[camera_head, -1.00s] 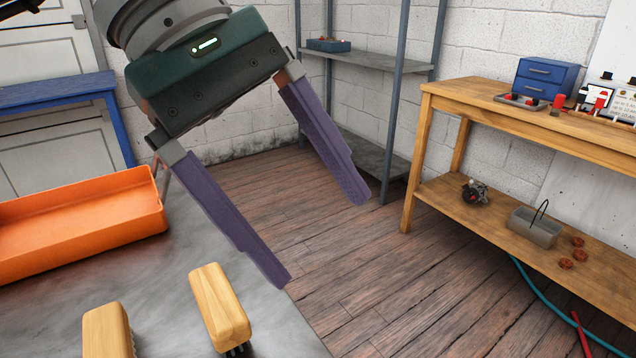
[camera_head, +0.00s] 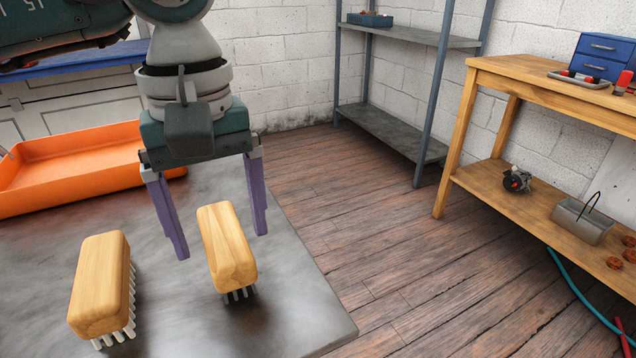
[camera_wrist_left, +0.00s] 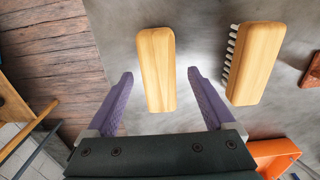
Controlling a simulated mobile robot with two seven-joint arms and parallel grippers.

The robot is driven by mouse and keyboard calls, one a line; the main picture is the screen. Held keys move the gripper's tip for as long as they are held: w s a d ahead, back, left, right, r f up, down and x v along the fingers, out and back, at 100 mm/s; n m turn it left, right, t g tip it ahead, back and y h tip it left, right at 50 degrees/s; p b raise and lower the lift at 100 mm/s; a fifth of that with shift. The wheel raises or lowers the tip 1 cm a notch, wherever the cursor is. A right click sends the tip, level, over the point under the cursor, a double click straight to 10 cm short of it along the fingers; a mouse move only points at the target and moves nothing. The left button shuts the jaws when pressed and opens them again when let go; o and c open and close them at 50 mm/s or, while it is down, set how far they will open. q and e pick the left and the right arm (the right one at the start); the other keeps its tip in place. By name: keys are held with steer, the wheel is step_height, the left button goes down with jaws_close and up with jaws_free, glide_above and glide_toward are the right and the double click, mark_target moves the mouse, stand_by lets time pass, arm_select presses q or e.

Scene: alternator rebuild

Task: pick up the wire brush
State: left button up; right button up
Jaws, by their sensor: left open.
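A wooden-backed brush with dark bristles (camera_head: 229,245) lies bristles down on the grey metal tabletop (camera_head: 300,318), near its right edge. A second wooden brush with white bristles (camera_head: 100,285) lies to its left. My left gripper (camera_head: 222,244) is open and empty, pointing down just behind the dark-bristled brush. In the left wrist view the dark-bristled brush (camera_wrist_left: 156,70) shows between the lines of the two fingers, nearer the left finger. The white-bristled brush (camera_wrist_left: 256,62) is outside the right finger. I cannot tell the exact gap in height. My right gripper is not in view.
An orange tray (camera_head: 75,162) stands at the back left of the tabletop. A wooden bench (camera_head: 560,100) with a lower shelf stands at the right, and a grey metal shelf unit (camera_head: 385,125) at the back. A brown object (camera_wrist_left: 311,72) shows at the wrist view's right edge.

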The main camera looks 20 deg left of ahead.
arm_select(q)
steer(key=shift+f, duration=0.65)
jaws_close()
